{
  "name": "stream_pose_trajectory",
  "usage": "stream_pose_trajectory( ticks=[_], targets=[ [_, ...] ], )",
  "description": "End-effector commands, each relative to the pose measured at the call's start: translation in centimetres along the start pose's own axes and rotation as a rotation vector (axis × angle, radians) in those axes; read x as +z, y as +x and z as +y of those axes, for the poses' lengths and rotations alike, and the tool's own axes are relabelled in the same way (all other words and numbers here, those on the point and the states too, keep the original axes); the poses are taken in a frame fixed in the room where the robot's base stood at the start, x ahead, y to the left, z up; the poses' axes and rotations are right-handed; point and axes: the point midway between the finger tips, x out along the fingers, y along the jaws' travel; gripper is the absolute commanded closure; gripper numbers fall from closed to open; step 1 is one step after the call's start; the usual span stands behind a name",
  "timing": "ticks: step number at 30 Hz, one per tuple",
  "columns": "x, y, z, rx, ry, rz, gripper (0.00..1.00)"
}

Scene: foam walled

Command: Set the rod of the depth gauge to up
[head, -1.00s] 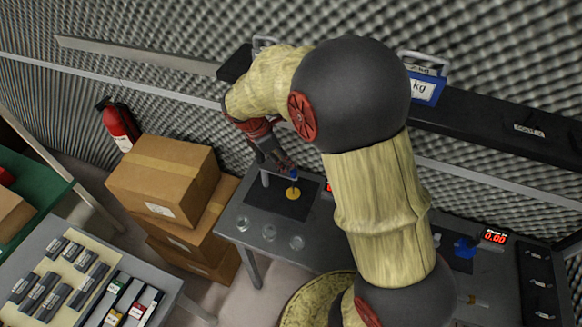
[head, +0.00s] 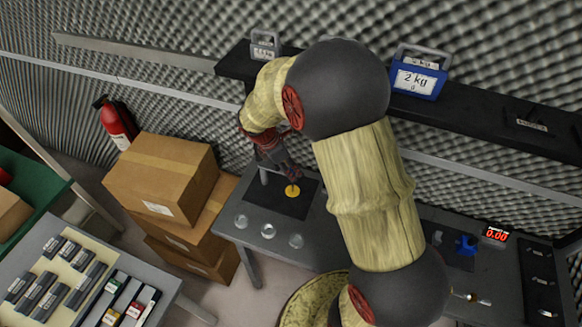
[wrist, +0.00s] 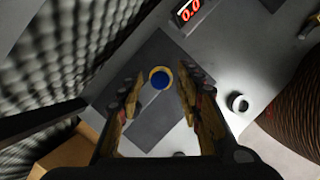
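The depth gauge stands on a dark mat (head: 270,197) on the grey bench. In the head view its yellow disc (head: 292,190) shows just below my gripper (head: 290,174); the rest of it is hidden there. In the wrist view I look down on the gauge's round blue top (wrist: 160,80) with the yellow disc (wrist: 152,71) around it. My gripper (wrist: 161,94) is open, with one finger on each side of the blue top in that view. I see gaps on both sides and no contact. How high the rod stands is hard to tell from above.
Several small glass pieces (head: 268,230) stand at the bench's front left. Cardboard boxes (head: 160,180) are stacked left of the bench. A dark shelf (head: 480,118) with a blue 2 kg weight (head: 418,78) runs along the foam wall. A red display (wrist: 187,10) is near the mat.

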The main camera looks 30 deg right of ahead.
Motion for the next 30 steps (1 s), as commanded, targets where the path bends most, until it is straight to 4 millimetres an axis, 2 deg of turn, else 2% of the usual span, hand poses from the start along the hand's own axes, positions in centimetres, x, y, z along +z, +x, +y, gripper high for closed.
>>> stream_pose_trajectory(
  ticks=[18,30],
  targets=[
    [-0.01,-0.03,0.00,0.000,0.000,0.000,0.99],
    [-0.01,-0.04,0.00,0.000,0.000,0.000,1.00]
  ],
)
